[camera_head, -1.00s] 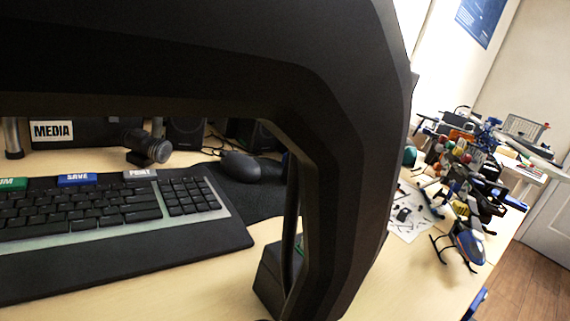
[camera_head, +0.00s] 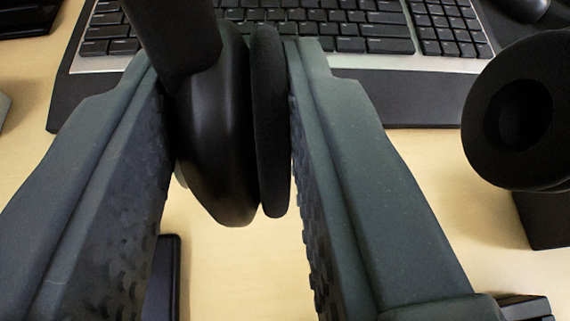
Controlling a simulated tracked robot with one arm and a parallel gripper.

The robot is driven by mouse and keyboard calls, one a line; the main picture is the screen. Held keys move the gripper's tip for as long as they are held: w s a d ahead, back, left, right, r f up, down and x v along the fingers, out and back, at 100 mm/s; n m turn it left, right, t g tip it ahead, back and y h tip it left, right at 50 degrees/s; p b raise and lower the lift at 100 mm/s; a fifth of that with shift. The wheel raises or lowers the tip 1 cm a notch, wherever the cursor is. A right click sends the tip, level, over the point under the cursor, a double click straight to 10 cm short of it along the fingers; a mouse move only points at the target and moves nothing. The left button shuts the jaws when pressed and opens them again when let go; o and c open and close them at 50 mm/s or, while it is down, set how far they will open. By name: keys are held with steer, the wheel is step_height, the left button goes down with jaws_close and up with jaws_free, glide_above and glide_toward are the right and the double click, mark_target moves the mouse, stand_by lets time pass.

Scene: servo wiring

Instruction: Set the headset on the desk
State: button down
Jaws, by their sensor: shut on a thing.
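The black headset shows in part. One ear cup (camera_head: 215,140), with its round cushion edge-on, is between the two fingers of my gripper (camera_head: 228,65). The dark, textured finger pads press in from the left and right. The other ear cup (camera_head: 520,108) hangs at the right, its padded face towards me. A piece of the band rises from the held cup and leaves the top of the picture. The rest of the band is out of view. The pale wooden desk (camera_head: 235,270) lies below. I cannot tell whether the headset touches it.
A black keyboard (camera_head: 340,42) with a dark wrist rest lies across the back. A mouse (camera_head: 524,8) is at the top right. A dark block (camera_head: 545,222) stands under the right ear cup. A dark flat object (camera_head: 163,275) lies at lower left. Bare desk shows between.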

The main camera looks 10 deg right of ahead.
step_height(320, 180, down, 10)
steer(key=b, duration=0.3)
steer(key=shift+d+r+b, duration=0.1)
steer(key=shift+r+b, duration=0.15)
steer(key=shift+b, duration=0.1)
steer(key=c, duration=1.2)
jaws_free()
steer(key=shift+o, duration=0.2)
steer(key=shift+s+r, duration=0.1)
steer(key=p+v, duration=0.2)
steer(key=v, duration=1)
steer(key=shift+p, duration=0.4)
